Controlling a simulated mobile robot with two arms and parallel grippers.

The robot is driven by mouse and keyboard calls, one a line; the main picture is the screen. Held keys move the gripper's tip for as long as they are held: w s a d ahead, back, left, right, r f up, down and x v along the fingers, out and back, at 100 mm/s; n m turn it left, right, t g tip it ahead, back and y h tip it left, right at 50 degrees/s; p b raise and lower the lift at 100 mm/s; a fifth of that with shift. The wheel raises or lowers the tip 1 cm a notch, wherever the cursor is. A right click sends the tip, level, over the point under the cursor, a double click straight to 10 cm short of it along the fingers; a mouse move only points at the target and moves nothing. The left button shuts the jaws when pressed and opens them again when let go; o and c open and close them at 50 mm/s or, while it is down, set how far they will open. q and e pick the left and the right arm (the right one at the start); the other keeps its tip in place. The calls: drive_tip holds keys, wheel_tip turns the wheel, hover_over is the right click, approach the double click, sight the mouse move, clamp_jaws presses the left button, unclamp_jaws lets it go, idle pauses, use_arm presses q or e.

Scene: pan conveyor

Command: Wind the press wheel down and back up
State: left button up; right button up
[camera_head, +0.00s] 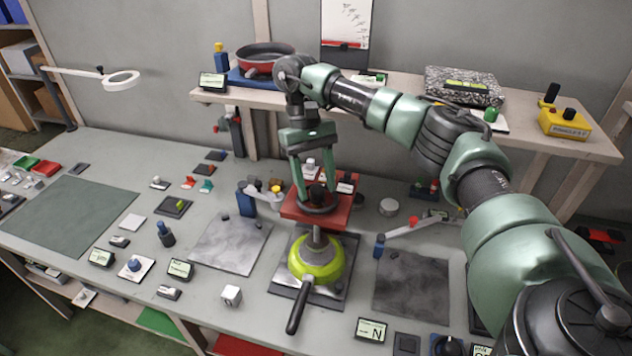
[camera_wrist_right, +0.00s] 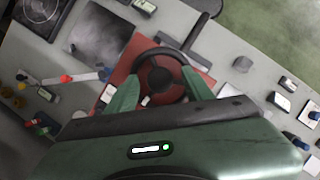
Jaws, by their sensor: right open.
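The press has a red top plate (camera_head: 290,207) with a dark round hand wheel (camera_head: 319,208) on it. The wheel also shows in the right wrist view (camera_wrist_right: 160,76), as a black ring with a dark hub over the red plate (camera_wrist_right: 120,75). My right gripper (camera_head: 316,189) points down over the wheel. Its green fingers are spread, one on each side of the wheel; I cannot tell whether they touch the rim. A grey stem (camera_head: 317,240) stands below the plate, over a lime-green pan (camera_head: 312,262) with a black handle. My left gripper is not in view.
Dark grey mats (camera_head: 230,245) lie on both sides of the press. Small blocks, labels and a blue post (camera_head: 246,198) stand around it. A raised shelf behind holds a red pan (camera_head: 262,62) and a yellow button box (camera_head: 566,124).

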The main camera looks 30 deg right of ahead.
sight(310, 186)
drive_tip(key=v, duration=0.7)
drive_tip(key=shift+w+r+p, duration=0.2)
drive_tip(key=shift+r+p, duration=0.15)
drive_tip(key=shift+p, duration=0.1)
